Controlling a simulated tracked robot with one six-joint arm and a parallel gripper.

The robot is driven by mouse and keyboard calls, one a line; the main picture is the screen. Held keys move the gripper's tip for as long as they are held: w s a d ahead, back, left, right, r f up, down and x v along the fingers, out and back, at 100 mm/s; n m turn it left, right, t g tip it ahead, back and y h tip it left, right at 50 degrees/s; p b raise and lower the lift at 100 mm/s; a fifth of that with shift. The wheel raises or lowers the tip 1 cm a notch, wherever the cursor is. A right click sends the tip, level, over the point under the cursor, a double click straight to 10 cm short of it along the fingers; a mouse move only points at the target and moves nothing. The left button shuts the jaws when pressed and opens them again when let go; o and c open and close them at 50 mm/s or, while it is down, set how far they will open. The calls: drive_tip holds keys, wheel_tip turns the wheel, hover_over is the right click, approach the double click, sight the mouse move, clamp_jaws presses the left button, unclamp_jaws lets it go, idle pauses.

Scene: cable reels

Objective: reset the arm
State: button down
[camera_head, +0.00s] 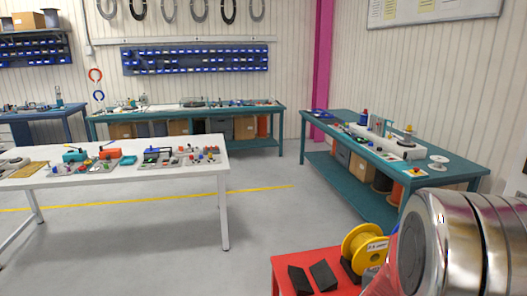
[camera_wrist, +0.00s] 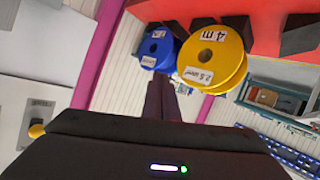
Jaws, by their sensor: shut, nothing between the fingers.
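My gripper (camera_wrist: 163,84) shows in the wrist view as two dark fingers closed together, with nothing between them. A yellow reel (camera_wrist: 222,65) with white labels is just right of the fingers, and a blue reel (camera_wrist: 158,46) with a label is just beyond their tips. The wrist view is turned over, so the reels appear below the red surface. In the head view the yellow reel (camera_head: 362,243) is at the red stand, partly behind my metal arm at the lower right. My gripper and the blue reel do not show there.
The red stand (camera_head: 283,262) carries black wedge blocks (camera_head: 324,275). A white table (camera_head: 120,180) with trays of parts is at left. A teal bench (camera_head: 350,190) with tools and reels is at right, and another is at the back (camera_head: 270,111). The grey floor between is clear.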

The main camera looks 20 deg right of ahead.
drive_tip(key=a+f+n+g+y, duration=0.1)
drive_tip(key=a+f+n+y, duration=0.15)
drive_tip(key=a+y, duration=1.25)
drive_tip(key=s+a+r+n+h, duration=0.1)
drive_tip(key=s+a+r+n, duration=0.1)
drive_tip(key=s+a+r, duration=0.2)
drive_tip(key=s+a+r+n+h, duration=0.1)
drive_tip(key=s+a+r, duration=0.3)
drive_tip(key=a, duration=0.7)
drive_tip(key=s+a+r+n+g+h, duration=0.1)
drive_tip(key=s+a+r+n, duration=0.2)
drive_tip(key=s+a+r, duration=0.2)
drive_tip(key=s+a, duration=0.1)
drive_tip(key=a, duration=0.2)
